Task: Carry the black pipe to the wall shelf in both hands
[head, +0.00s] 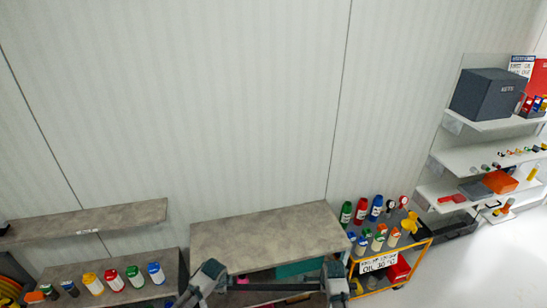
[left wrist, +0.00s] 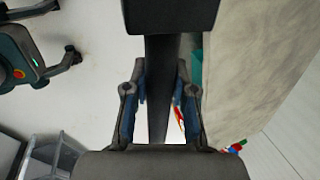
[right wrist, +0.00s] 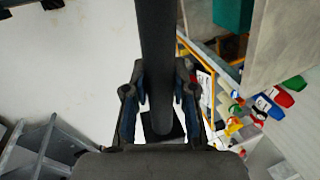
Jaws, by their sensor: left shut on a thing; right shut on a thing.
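The black pipe (head: 272,287) lies level across the bottom of the head view, between my two grippers. My left gripper (head: 207,279) and my right gripper (head: 335,283) are shut on it, one near each side. In the left wrist view the pipe (left wrist: 160,85) runs between the blue-padded fingers. In the right wrist view the pipe (right wrist: 155,45) also runs between the fingers, with a wider dark square end (right wrist: 165,128) beyond them.
A grey bench top (head: 265,235) is bare in front of my grippers. A lower grey surface (head: 60,273) at left holds several bottles. A yellow cart (head: 415,253) with bottles and white shelves (head: 465,157) with boxes stand at right. Floor at far right is clear.

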